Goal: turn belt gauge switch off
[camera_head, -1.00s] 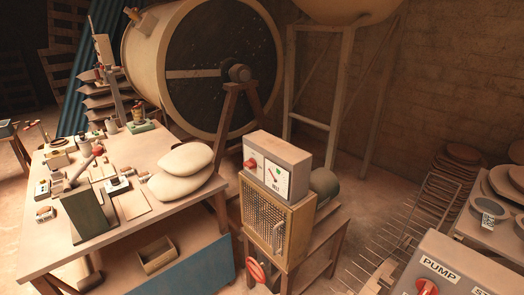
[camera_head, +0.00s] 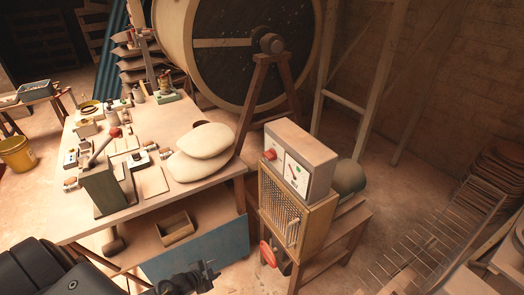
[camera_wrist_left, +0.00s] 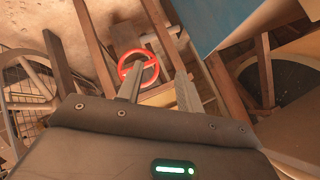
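A grey box (camera_head: 301,156) stands on top of a tan cage with a mesh front (camera_head: 279,207). Its front carries a red rotary switch (camera_head: 270,155) on the left and a white gauge panel (camera_head: 297,174) with a green mark on the right. The panel's lettering is too small to read. My left gripper (camera_head: 213,275) is low at the bottom of the head view, left of and below the box and apart from it. The left wrist view shows its two fingers (camera_wrist_left: 158,88) spread with nothing between them. The box is not identifiable there. My right gripper is out of view.
A red handwheel (camera_head: 267,254) sits below the cage; it also shows in the left wrist view (camera_wrist_left: 138,69), beyond the fingers. A cluttered worktable (camera_head: 190,185) with a blue panel (camera_head: 196,247) stands left of the cage. A wire rack (camera_head: 430,245) lies at right.

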